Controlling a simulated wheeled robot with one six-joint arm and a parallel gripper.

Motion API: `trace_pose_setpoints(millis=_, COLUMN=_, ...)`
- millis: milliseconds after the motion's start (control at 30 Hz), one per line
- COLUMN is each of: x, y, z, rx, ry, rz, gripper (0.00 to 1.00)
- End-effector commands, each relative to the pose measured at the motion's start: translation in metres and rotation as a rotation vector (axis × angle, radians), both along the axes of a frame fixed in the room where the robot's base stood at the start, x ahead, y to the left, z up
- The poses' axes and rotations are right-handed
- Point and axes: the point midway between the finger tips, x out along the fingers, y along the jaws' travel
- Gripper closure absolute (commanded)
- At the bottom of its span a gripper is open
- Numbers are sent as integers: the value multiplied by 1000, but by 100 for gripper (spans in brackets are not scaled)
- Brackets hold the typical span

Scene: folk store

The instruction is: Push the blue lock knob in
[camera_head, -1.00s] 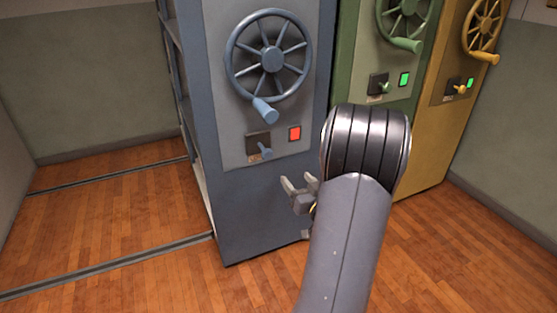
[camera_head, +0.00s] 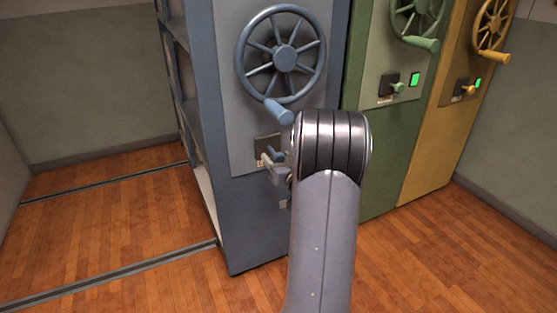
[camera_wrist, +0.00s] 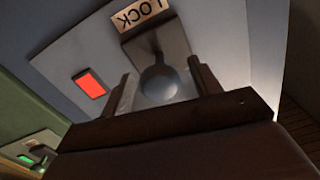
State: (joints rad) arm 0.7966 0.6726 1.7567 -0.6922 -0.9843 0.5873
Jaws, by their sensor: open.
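The blue lock knob (camera_head: 276,153) sticks out of a dark plate on the blue shelf unit's end panel, below the blue handwheel. In the wrist view the round knob (camera_wrist: 159,82) shows beneath an upside-down LOCK label (camera_wrist: 139,14). My gripper (camera_head: 268,162) is open in front of the knob. In the wrist view its two fingers (camera_wrist: 163,88) stand on either side of the knob, with space between. I cannot tell whether anything touches. A lit red indicator (camera_wrist: 90,84) is beside the knob in the wrist view; my arm hides it in the head view.
The blue handwheel (camera_head: 284,57) and its handle (camera_head: 279,111) stick out just above my gripper. The green unit (camera_head: 385,150) and yellow unit (camera_head: 440,140) stand to the right, each with a lit green indicator. Wooden floor (camera_head: 110,235) with rails is open at left.

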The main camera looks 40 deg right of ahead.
Motion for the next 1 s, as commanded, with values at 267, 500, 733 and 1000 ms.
trace_pose_setpoints(millis=267, x=0, y=0, z=0, rx=0, ry=0, rz=0, gripper=57)
trace_pose_setpoints(millis=500, x=0, y=0, z=0, rx=0, ry=0, rz=0, gripper=77)
trace_pose_setpoints(millis=733, x=0, y=0, z=0, rx=0, ry=0, rz=0, gripper=95)
trace_pose_setpoints(millis=1000, x=11, y=-3, z=0, rx=0, ry=0, rz=1, gripper=100)
